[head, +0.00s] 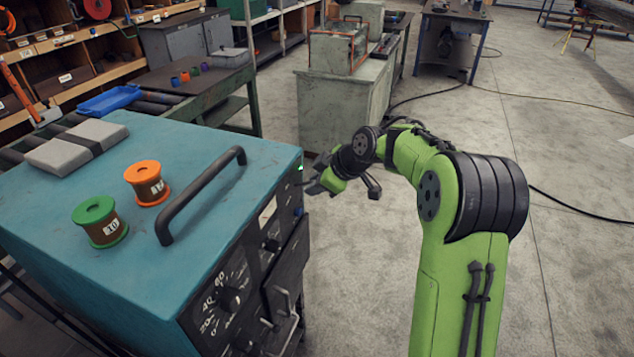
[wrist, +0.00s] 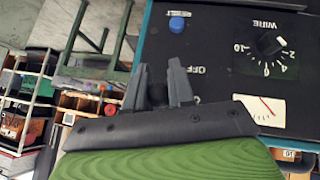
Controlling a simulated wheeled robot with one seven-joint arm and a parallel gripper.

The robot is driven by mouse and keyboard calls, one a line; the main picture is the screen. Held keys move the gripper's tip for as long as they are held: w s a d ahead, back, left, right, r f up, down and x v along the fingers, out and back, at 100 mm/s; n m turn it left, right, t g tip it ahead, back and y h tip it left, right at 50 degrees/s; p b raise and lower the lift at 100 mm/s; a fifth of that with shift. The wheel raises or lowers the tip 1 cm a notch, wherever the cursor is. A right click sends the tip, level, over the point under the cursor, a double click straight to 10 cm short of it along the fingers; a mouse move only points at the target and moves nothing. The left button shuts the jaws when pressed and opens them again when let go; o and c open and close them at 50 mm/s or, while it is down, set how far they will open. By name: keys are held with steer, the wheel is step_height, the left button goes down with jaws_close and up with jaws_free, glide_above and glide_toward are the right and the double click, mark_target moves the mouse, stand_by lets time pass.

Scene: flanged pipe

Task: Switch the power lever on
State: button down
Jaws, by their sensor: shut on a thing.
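The blue-topped machine (head: 190,235) has a black front panel, which fills the right of the wrist view (wrist: 222,45). My gripper (head: 318,182) is at the far end of that panel. In the wrist view, my gripper's two grey fingers (wrist: 160,82) stand either side of a dark piece, the power lever (wrist: 157,95), and are shut on it. The lever is mostly hidden by the fingers and the gripper body. An upside-down OFF label (wrist: 192,70) is just right of the fingers. In the head view the lever is hidden behind my gripper.
A blue reset button (wrist: 177,24), a WIRE dial (wrist: 270,43) and a meter (wrist: 262,108) are on the panel. A black handle (head: 205,195), green spool (head: 100,222) and orange spool (head: 147,183) are on top. A small green light (head: 301,168) shows near my gripper.

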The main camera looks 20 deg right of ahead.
steer(key=c, duration=1)
jaws_free()
steer(key=shift+o, duration=0.2)
steer(key=p+v, duration=0.3)
steer(key=v, duration=1.2)
steer(key=shift+r, duration=0.3)
steer(key=shift+s+d, duration=0.1)
steer(key=shift+s, duration=0.05)
